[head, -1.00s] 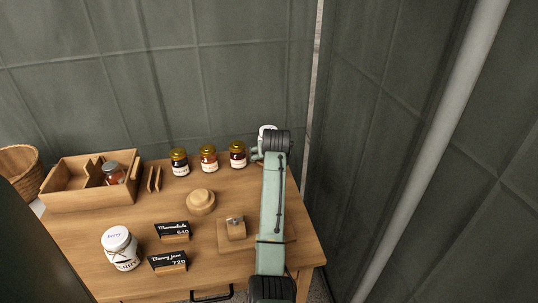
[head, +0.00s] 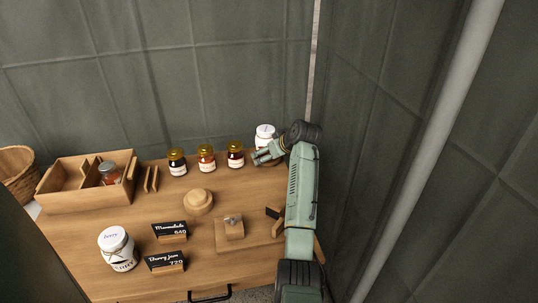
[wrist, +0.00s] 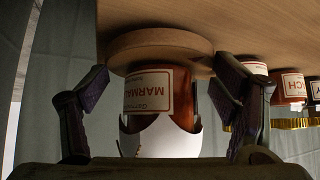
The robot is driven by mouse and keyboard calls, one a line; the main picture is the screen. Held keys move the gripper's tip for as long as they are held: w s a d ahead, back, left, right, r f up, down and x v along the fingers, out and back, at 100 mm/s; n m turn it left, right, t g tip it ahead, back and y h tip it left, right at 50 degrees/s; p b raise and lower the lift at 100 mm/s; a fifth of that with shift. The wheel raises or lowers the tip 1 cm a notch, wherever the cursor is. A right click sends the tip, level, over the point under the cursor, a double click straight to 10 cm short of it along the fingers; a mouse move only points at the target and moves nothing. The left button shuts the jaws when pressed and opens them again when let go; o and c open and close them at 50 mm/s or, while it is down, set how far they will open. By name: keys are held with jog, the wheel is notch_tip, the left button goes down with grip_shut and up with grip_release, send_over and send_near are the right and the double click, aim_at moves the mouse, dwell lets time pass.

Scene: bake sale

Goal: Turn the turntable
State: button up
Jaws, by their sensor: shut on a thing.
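The turntable (wrist: 160,46) is a round wooden disc in the wrist view, which looks upside down. A marmalade jar (wrist: 150,92) with a white cover (wrist: 160,138) stands on it. My gripper (wrist: 166,66) has one finger on each side of the disc, shut on its rim, with the jar between the fingers but apart from them. The disc is mostly hidden there.
Several small jars (head: 206,158) stand in a row left of my gripper. A round wooden piece (head: 198,203), price signs (head: 171,230), a large white jar (head: 118,250) and a wooden crate (head: 88,182) are on the table (head: 80,225). The wall (head: 370,150) is close on the right.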

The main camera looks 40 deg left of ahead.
jog(key=shift+w+f+n+g+b, duration=0.1)
jog(key=shift+w+n+g+b, duration=0.1)
jog(key=shift+n+g+b, duration=0.5)
jog(key=shift+w+n+g+b, duration=0.15)
jog(key=shift+n+g+b, duration=0.25)
jog(key=shift+n+g, duration=0.45)
jog(key=shift+n+g+b, duration=0.35)
jog(key=shift+n, duration=0.4)
jog(key=shift+c, duration=0.2)
jog(key=o, duration=1)
jog(key=shift+c, duration=0.2)
jog(key=v, duration=1.2)
jog(key=shift+d, duration=0.15)
